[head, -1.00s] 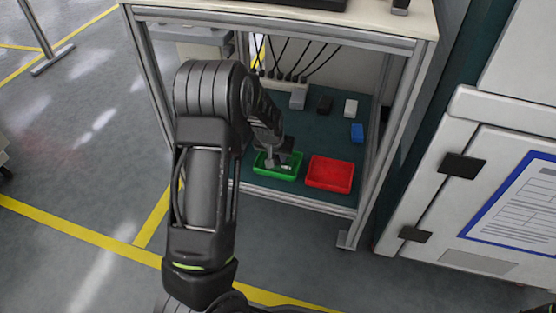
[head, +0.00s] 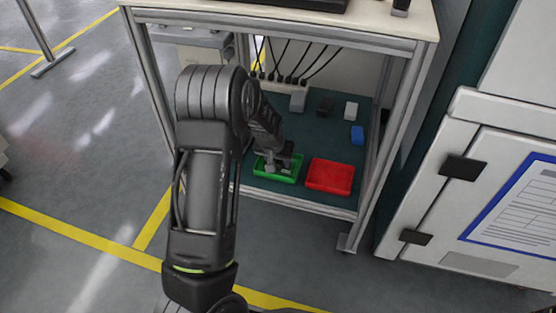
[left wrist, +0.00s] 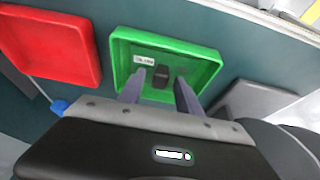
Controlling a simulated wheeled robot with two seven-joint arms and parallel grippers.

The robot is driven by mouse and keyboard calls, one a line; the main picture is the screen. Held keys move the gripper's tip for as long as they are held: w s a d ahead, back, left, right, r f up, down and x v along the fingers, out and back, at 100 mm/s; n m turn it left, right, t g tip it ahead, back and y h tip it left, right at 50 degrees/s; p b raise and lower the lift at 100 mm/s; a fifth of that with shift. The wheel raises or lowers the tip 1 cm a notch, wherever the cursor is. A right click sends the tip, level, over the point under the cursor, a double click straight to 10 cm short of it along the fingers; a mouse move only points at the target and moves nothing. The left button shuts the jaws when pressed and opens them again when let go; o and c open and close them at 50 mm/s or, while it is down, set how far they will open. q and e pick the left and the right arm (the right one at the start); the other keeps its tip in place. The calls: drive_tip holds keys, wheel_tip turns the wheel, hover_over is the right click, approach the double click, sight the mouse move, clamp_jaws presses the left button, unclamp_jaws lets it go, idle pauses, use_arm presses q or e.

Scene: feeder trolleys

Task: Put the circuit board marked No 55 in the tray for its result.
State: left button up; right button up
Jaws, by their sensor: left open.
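The green tray (head: 257,171) stands on the low shelf, and it fills the upper middle of the left wrist view (left wrist: 118,75). In it lies a small dark block (left wrist: 162,78) with a white printed label (left wrist: 144,60) beside it. I take these for parts of the circuit board, but its outline blends with the tray and the number is too small to read. My left gripper (left wrist: 160,84) is open, its fingers on either side of the dark block; in the head view it is over the green tray (head: 275,165). The red tray (head: 330,176) beside it looks empty. My right gripper is out of view.
Behind the trays on the shelf (head: 310,134) are a black block (head: 325,106), a white block (head: 350,110), a blue block (head: 357,134) and a cable strip (head: 290,86). Trolley posts (head: 396,125) and the worktop (head: 300,18) frame the opening. A white cabinet (head: 490,140) stands at the right.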

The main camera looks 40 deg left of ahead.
use_arm(q)
drive_tip(key=shift+s+r+p, duration=0.1)
drive_tip(key=shift+r+p, duration=0.2)
drive_tip(key=shift+r, duration=0.3)
drive_tip(key=p+v, duration=0.4)
drive_tip(key=v, duration=0.7)
drive_tip(key=shift+s+d, duration=0.1)
drive_tip(key=s+d+f+m+g+h, duration=0.1)
drive_tip(key=s+d+f, duration=0.2)
drive_tip(key=d+f, duration=0.4)
drive_tip(key=s+d+f+h, duration=0.1)
drive_tip(key=s+d+f, duration=0.2)
drive_tip(key=d+f, duration=0.35)
drive_tip(key=s+d+f+g+h, duration=0.1)
drive_tip(key=s+d+f, duration=0.2)
drive_tip(key=s+d, duration=0.5)
drive_tip(key=s+d+f+g+h, duration=0.1)
drive_tip(key=s+d+f, duration=0.3)
drive_tip(key=s+d, duration=0.4)
drive_tip(key=d+h, duration=0.1)
drive_tip(key=d, duration=0.1)
drive_tip(key=shift+d+m, duration=0.3)
drive_tip(key=shift+d, duration=0.1)
